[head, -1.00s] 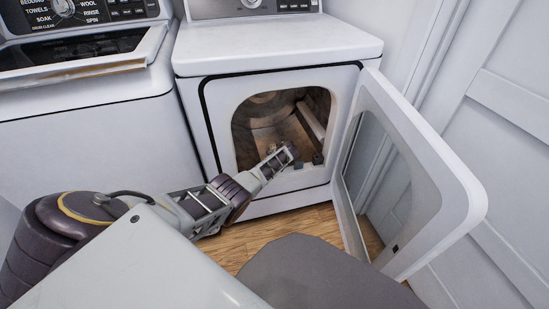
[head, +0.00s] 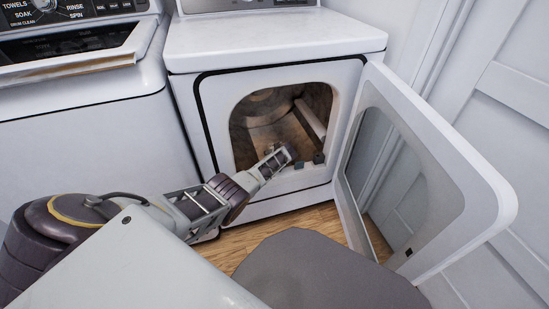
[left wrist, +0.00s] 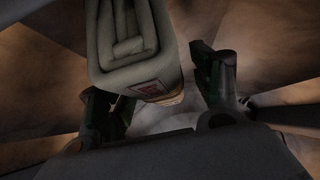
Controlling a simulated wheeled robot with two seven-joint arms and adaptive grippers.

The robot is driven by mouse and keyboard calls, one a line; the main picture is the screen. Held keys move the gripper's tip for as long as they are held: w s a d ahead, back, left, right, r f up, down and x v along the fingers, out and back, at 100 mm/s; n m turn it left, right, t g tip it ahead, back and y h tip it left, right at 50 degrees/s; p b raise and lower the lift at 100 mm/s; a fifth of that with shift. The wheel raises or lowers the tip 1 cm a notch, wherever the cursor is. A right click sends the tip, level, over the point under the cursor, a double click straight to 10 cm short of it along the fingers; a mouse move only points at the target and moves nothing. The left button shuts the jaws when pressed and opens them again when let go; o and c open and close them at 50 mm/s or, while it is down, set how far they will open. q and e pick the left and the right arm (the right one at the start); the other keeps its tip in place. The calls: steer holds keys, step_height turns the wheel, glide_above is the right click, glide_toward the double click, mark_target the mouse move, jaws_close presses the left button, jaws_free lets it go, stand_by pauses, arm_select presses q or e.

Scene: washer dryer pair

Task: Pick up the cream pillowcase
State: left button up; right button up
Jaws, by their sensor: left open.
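A folded cream-grey cloth, which looks like the pillowcase (left wrist: 128,45), fills the upper middle of the left wrist view. Its layered folds face me, and a small reddish label shows near its lower end. My left gripper (left wrist: 158,88) is open, with one dark finger at the cloth's lower left and the other to its right. A gap shows on the right side; I cannot tell whether the left finger touches. In the head view my left arm reaches into the dryer opening, and its wrist hides the fingers and the cloth. My right gripper is out of view.
The dryer (head: 262,195) stands with its drum (head: 265,115) open and brown inside. Its door (head: 478,195) is swung open to the right, close to the white wall panel. A washer (head: 85,140) stands to the left. Wooden floor (head: 312,220) shows below.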

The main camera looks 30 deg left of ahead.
arm_select(q)
steer(key=c, duration=1.1)
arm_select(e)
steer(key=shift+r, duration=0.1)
arm_select(q)
steer(key=shift+r, duration=0.1)
steer(key=shift+c, duration=0.2)
steer(key=shift+r+p, duration=2.55)
steer(key=shift+r, duration=1.65)
steer(key=shift+r+p, duration=0.5)
steer(key=shift+r, duration=0.15)
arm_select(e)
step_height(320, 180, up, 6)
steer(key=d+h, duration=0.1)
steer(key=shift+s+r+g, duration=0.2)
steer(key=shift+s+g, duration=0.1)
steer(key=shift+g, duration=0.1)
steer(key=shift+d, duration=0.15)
